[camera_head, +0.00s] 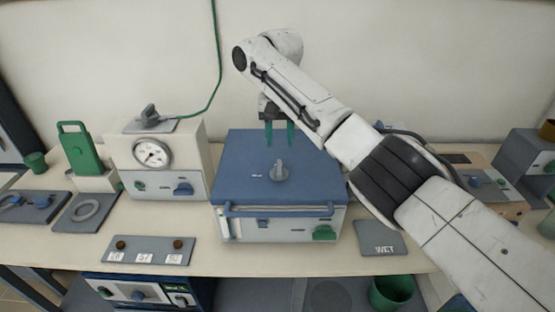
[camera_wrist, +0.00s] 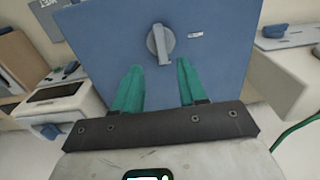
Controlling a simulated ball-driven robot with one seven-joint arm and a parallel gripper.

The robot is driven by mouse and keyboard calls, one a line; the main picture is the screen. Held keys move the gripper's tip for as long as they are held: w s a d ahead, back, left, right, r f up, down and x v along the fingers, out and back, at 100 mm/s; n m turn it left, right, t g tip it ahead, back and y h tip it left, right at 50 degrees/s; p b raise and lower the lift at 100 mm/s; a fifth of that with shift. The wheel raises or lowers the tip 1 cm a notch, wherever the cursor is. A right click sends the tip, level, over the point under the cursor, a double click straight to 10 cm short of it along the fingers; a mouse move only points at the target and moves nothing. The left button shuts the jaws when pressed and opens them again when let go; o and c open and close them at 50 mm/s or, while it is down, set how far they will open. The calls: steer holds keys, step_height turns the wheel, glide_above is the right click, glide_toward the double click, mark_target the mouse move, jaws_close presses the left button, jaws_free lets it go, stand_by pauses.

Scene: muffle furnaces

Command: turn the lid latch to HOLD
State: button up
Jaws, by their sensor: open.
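The lid latch (camera_head: 279,172) is a grey knob on the blue lid (camera_head: 240,150) of the box-shaped furnace at the middle of the bench. In the wrist view the latch (camera_wrist: 160,44) shows as a round base with a raised grip bar, and a small white label (camera_wrist: 195,35) lies beside it; its word is too small to read. My gripper (camera_head: 279,145) has green fingers pointing down over the back part of the lid, behind the latch. In the wrist view my gripper (camera_wrist: 160,75) is open, its fingers apart and empty, with the latch beyond the tips.
A dial gauge box (camera_head: 155,160) stands left of the furnace, with a green cable running up. A grey WET plate (camera_head: 381,238) lies at the right front. A numbered plate (camera_head: 150,250) lies at the left front. My arm covers much of the bench's right side.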

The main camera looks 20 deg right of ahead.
mark_target(279, 168)
step_height(279, 168, down, 9)
steer(key=shift+f+p, duration=0.15)
steer(key=shift+p, duration=0.55)
jaws_close()
